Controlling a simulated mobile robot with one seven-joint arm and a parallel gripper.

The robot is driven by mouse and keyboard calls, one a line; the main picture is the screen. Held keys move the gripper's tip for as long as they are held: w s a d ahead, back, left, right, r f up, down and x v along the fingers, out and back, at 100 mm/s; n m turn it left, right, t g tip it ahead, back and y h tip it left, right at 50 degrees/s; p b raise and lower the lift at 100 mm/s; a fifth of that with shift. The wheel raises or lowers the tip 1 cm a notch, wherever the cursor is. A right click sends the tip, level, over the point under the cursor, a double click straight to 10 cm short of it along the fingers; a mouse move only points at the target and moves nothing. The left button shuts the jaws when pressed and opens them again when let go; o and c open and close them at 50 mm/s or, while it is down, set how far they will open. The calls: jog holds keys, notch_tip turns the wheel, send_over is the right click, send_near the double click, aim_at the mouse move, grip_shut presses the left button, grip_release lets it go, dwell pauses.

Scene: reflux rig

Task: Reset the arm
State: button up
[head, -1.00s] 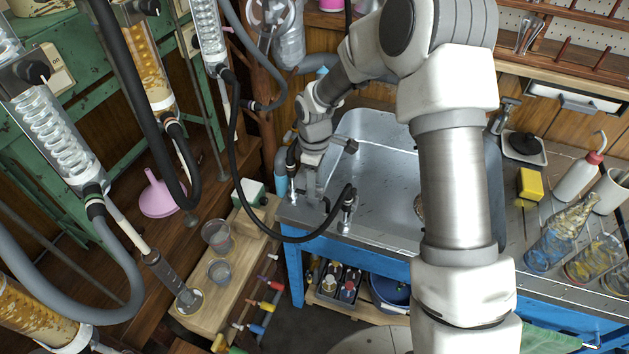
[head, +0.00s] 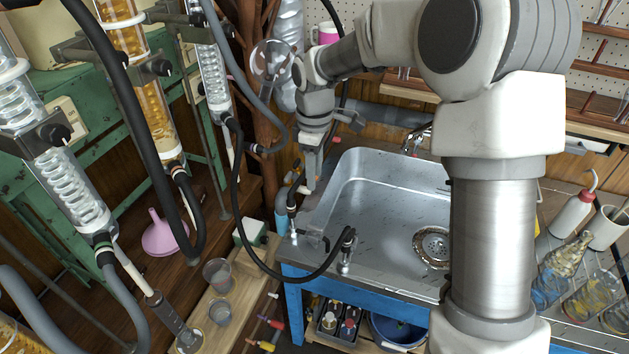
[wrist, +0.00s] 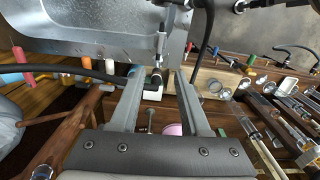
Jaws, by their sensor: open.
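My gripper (head: 311,184) hangs over the left edge of the metal sink (head: 385,215), pointing down. In the wrist view its two fingers (wrist: 158,85) stand apart with nothing held between them. Below it, at the sink's front left corner, are a small fitting (head: 295,232) and a black hose (head: 285,277) that runs to another fitting (head: 346,245). The gripper looks clear of both. My arm's links cover part of the sink's right side.
Glass condensers (head: 70,185) and hanging hoses fill the left, on a green frame (head: 62,90). A pink funnel (head: 165,235) and clear cups (head: 217,273) stand below them. Bottles and flasks (head: 562,262) stand right of my arm. The sink basin is mostly free.

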jog(key=shift+r, duration=0.15)
dwell(0.3)
jog(key=s+d+r+m+t+p, duration=0.2)
jog(key=s+d+r+m, duration=0.35)
jog(key=s+r, duration=0.35)
jog(key=s+d+r+m+t+p, duration=0.2)
jog(key=s+d+r+m, duration=0.35)
jog(key=s+r, duration=0.3)
jog(key=s+d+r+m+t+p, duration=0.1)
jog(key=s+d+m, duration=0.2)
jog(key=s, duration=0.4)
jog(key=shift+s+r+m+t+p, duration=0.3)
jog(key=shift+s+r+p, duration=0.05)
jog(key=shift+s, duration=0.05)
